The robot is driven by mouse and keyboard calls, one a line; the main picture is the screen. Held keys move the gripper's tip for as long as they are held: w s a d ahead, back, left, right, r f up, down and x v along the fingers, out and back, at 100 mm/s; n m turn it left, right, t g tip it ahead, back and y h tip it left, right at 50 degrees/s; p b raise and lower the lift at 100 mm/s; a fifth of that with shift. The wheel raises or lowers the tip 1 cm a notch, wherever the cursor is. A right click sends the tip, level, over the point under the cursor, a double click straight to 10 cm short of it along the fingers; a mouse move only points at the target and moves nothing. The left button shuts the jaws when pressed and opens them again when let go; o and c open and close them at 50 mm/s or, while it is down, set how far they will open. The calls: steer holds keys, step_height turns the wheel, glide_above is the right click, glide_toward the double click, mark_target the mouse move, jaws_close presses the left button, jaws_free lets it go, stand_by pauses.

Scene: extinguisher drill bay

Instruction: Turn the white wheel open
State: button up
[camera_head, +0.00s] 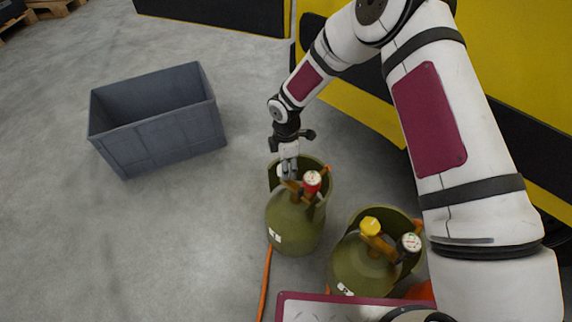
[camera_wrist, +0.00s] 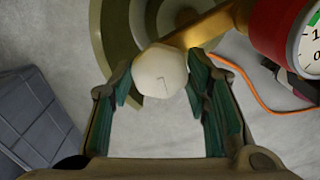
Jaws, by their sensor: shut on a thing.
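The white wheel (camera_wrist: 160,71) sits at the end of a brass valve stem (camera_wrist: 205,28) in the wrist view. My gripper (camera_wrist: 160,78) has its two green-padded fingers on either side of the wheel, shut on it. In the head view my gripper (camera_head: 287,172) reaches down to the top of the left green cylinder (camera_head: 292,229), and its fingers mostly hide the wheel there. A red gauge (camera_head: 312,181) stands just right of the fingers. The gauge face shows only partly in the wrist view.
A second green cylinder (camera_head: 361,269) with a yellow wheel (camera_head: 370,225) and a gauge stands to the right. An orange hose (camera_head: 265,284) runs along the floor. A grey crate (camera_head: 160,140) stands at the left, with clear floor around it.

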steer(key=shift+n, duration=1.5)
steer(key=o, duration=1.2)
steer(key=shift+c, duration=0.2)
step_height(320, 180, up, 12)
